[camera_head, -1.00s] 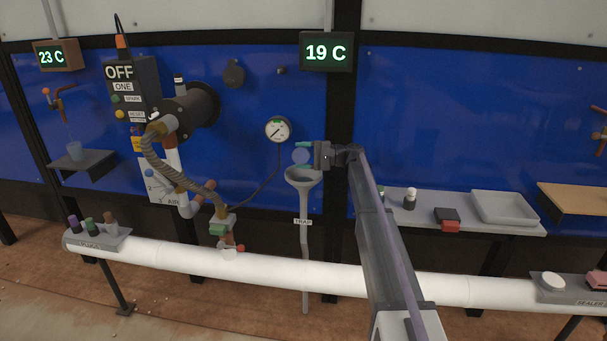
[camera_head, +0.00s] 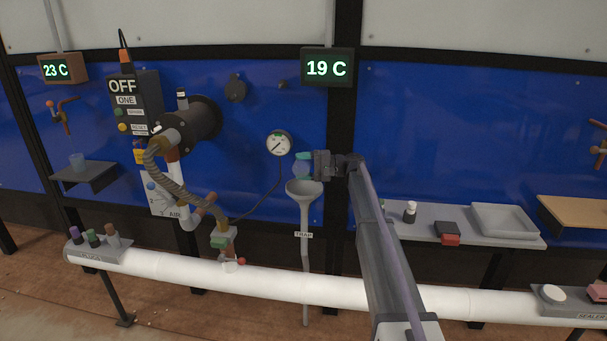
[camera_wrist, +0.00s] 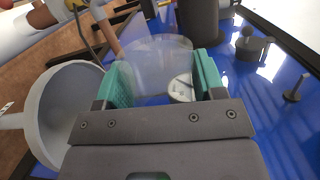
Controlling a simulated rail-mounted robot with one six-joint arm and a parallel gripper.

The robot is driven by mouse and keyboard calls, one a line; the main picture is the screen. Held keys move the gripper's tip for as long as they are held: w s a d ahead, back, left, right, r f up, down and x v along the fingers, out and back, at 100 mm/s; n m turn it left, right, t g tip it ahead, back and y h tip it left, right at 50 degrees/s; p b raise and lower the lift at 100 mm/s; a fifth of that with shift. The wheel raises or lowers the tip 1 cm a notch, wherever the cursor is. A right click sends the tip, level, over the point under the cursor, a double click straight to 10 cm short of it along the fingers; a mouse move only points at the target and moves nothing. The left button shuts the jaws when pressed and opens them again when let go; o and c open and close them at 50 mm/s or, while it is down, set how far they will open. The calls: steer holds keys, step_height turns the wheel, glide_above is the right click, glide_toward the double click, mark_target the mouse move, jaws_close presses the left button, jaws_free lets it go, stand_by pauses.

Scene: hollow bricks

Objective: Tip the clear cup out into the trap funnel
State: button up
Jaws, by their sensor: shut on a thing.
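My gripper (camera_head: 303,164) is shut on the clear cup (camera_head: 301,171), a bluish see-through cup. It holds the cup just above the grey trap funnel (camera_head: 304,186), which has a long stem labelled TRAP. The wrist view is rolled, with the floor to the left. There the cup (camera_wrist: 155,62) shows between my teal finger pads, and the funnel (camera_wrist: 62,112) is at the left. The cup looks tipped well over. I cannot tell whether any liquid is in it or running out.
A pressure gauge (camera_head: 278,143) hangs left of my gripper. A white pipe (camera_head: 300,287) runs across the front. A shelf with a tray (camera_head: 504,219) is at the right.

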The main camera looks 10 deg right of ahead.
steer(key=s+r+n+t+p, duration=0.1)
steer(key=r+n+p, duration=0.1)
steer(key=n, duration=0.2)
steer(key=s+r+n+t+h+p, duration=0.1)
steer(key=r+n+p, duration=0.2)
steer(key=n, duration=0.2)
steer(key=s+a+r+n+h+p, duration=0.1)
steer(key=r+n+p, duration=0.1)
steer(key=r+n, duration=0.1)
steer(key=shift+n+t+p, duration=0.35)
steer(key=shift+n+t, duration=0.05)
steer(key=shift+n, duration=0.4)
steer(key=n, duration=0.3)
steer(key=shift+w+d+h, duration=0.15)
steer(key=shift+w+h, duration=0.05)
steer(key=shift+h, duration=0.1)
